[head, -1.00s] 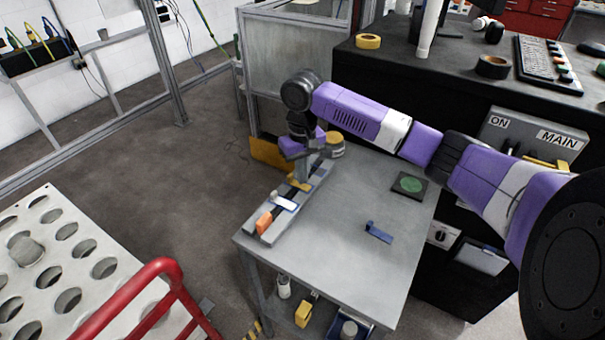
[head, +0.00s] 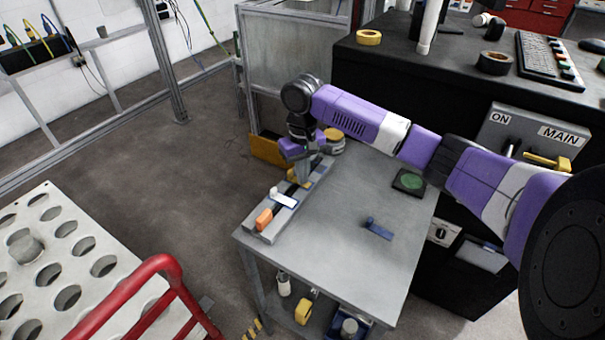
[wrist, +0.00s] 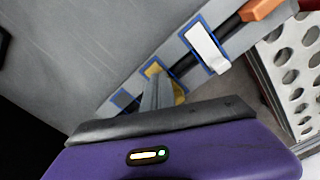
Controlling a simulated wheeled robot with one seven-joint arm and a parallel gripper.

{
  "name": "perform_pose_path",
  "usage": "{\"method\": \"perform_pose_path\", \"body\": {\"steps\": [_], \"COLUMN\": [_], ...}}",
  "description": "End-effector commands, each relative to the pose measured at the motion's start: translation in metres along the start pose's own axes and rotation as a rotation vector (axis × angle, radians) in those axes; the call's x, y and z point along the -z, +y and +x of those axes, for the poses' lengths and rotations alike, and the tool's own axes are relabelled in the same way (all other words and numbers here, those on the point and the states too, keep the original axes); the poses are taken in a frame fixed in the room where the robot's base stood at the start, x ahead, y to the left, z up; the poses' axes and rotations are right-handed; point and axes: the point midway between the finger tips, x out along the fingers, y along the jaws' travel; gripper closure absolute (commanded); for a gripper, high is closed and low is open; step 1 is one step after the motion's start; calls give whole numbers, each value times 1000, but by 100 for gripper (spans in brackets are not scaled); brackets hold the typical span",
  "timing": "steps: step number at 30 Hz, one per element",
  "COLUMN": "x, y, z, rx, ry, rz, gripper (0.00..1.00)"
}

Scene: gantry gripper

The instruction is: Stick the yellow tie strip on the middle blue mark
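The yellow tie strip (head: 301,179) is at the metal rail on the table's left side, under my gripper (head: 302,172). In the wrist view my gripper (wrist: 160,88) has its fingers close together, apparently shut on the strip, with yellow (wrist: 180,93) showing beside them. The strip sits at or just over the middle blue mark (wrist: 153,66); the fingers hide whether it touches. The white strip (wrist: 205,44) lies inside one outer blue mark. The other outer mark (wrist: 122,99) looks bare. A blue strip (head: 378,229) lies on the open table.
An orange block (head: 264,219) is at the rail's near end. A green disc on a dark pad (head: 410,181) and a round yellow-brown thing (head: 334,141) are farther back on the table (head: 340,262). A red railing (head: 165,268) stands at the left front.

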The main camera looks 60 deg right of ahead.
Motion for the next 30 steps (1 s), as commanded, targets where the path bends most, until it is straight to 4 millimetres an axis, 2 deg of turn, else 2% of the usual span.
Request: {"method": "perform_pose_path", "body": {"steps": [11, 30], "x": [0, 0], "y": [0, 0], "z": [-5, -60], "rx": [0, 1], "ry": [0, 0], "rz": [0, 0], "gripper": [100, 100]}}
